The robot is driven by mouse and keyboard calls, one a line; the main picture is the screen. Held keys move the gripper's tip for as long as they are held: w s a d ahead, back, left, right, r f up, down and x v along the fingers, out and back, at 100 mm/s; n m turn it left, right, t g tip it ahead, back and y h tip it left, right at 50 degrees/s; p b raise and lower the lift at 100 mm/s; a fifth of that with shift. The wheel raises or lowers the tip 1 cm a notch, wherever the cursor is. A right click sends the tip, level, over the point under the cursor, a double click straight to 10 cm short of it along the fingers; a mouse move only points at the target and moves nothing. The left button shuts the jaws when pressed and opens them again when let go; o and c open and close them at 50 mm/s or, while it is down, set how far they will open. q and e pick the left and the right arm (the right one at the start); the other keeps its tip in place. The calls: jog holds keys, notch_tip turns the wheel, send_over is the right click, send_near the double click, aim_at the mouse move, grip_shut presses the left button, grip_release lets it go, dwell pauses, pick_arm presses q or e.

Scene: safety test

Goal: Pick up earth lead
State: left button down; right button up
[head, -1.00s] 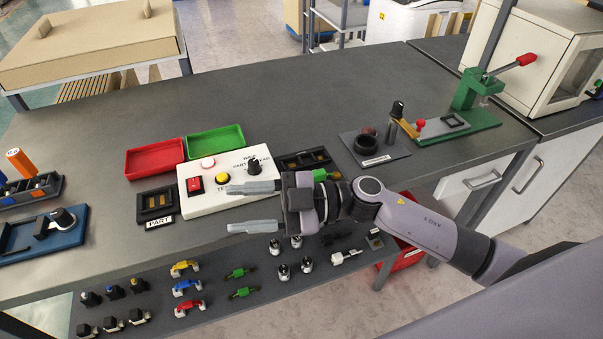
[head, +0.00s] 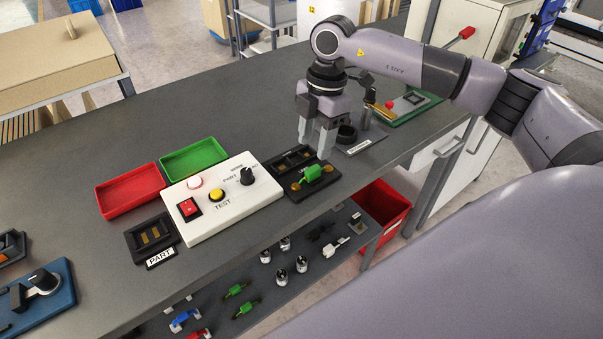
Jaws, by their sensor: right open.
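A green earth lead (head: 314,174) with brassy ends lies on the black lead fixture (head: 297,193) to the right of the white tester. Two similar green leads, an upper one (head: 236,290) and a lower one (head: 247,308), lie on the lower shelf. My right gripper (head: 315,148) points down with its two fingers apart and nothing between them. It is just behind the lead on the fixture; whether it touches anything there I cannot tell. My left gripper is not in view.
The white tester (head: 222,197) stands left of the fixture, with a red tray (head: 128,190) and a green tray (head: 194,158) behind it. A red bin (head: 381,213) stands below the bench edge.

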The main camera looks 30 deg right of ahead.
aim_at(313, 168)
jog(key=shift+w+d, duration=0.1)
jog(key=shift+d, duration=0.25)
jog(key=shift+f, duration=0.3)
jog(key=f, duration=0.4)
jog(key=a+f+p, duration=0.1)
jog(key=f, duration=0.1)
jog(key=shift+f, duration=0.1)
jog(key=shift+c, duration=0.3)
grip_shut()
